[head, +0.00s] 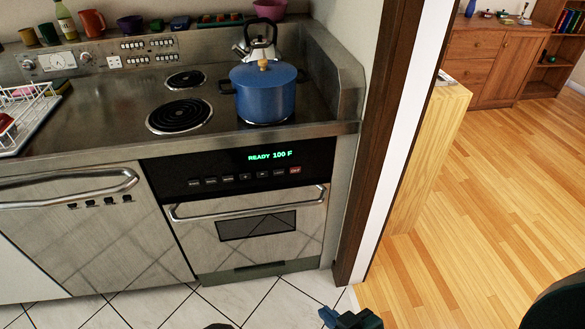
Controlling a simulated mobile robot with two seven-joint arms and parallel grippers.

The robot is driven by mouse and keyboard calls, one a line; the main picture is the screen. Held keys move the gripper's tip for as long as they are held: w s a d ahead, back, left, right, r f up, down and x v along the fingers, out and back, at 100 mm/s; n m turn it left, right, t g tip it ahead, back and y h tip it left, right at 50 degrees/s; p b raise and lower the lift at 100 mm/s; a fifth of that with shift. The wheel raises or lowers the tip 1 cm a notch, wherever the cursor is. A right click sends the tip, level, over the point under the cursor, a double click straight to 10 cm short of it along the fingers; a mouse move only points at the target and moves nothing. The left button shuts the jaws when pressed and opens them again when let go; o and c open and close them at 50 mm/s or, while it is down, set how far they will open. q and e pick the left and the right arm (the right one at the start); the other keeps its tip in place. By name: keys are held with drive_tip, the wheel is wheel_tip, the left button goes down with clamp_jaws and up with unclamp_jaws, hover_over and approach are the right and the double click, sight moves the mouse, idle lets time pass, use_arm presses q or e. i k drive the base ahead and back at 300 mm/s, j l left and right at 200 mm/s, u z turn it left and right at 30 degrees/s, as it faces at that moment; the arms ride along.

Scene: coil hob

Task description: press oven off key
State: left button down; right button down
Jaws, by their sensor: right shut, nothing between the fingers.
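The oven (257,205) is built in under the counter, with a black control panel across its top. Its display (270,155) reads "READY 100 F" in green. A row of small keys lies below the display. The key at the right end is red (295,170) and looks like the off key; its lettering is too small to read surely. My right gripper (332,316) shows at the bottom edge, partly cut off, shut and empty. It is well below and in front of the panel, touching nothing visible. My left gripper is not seen.
A blue pot (264,95) and a kettle (258,42) stand on the hob above the oven. The oven's handle bar (245,204) sticks out below the keys. A dark wooden door frame (378,150) stands to the right. The tiled floor (245,299) before the oven is clear.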

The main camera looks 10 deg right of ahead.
sight(294, 169)
drive_tip(key=i+l+u, duration=0.1)
drive_tip(key=l+u, duration=0.25)
drive_tip(key=l, duration=0.25)
drive_tip(key=l+u, duration=0.35)
drive_tip(key=l, duration=0.25)
drive_tip(key=l+u, duration=0.35)
drive_tip(key=l, duration=0.3)
